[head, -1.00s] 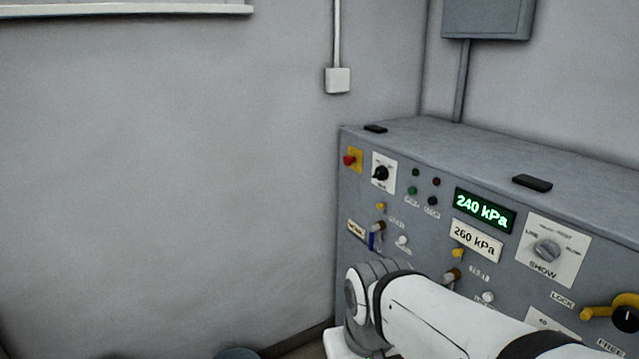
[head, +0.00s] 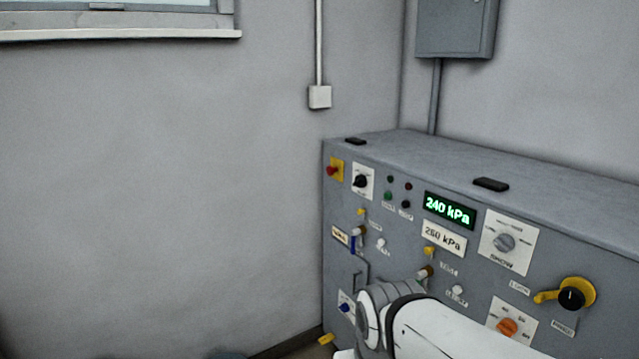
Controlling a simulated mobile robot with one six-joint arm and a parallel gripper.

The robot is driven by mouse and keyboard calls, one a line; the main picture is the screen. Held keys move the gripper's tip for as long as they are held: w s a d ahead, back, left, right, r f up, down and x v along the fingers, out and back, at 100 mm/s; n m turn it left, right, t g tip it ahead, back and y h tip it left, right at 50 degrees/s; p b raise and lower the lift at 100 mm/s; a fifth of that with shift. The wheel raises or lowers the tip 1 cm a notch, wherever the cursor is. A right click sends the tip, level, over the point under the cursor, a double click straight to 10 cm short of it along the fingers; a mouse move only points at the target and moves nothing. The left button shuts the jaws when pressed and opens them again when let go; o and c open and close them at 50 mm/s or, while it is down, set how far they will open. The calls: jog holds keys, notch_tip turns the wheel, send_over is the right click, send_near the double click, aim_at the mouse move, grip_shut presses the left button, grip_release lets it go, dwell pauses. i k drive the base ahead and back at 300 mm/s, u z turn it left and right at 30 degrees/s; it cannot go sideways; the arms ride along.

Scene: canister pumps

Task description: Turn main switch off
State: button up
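A grey control cabinet (head: 460,172) stands at the right in the head view. A black rotary knob (head: 361,181) on a white plate is near its upper left corner, beside a red button on a yellow plate (head: 334,170). An orange knob (head: 507,327) on a white plate is low on the front. The labels are too small to read, so I cannot tell which is the main switch. My white arm crosses the lower part of the panel and hides some of it. My gripper is not in view.
A green display (head: 449,209) reads 240 kPa above a plate (head: 443,239) marked 260 kPa. A grey selector (head: 505,242) and a black knob with a yellow lever (head: 571,297) are to the right. A grey wall box (head: 456,27) hangs above.

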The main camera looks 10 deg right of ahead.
aim_at(361, 181)
jog(key=i, duration=0.85)
jog(key=u, duration=0.05)
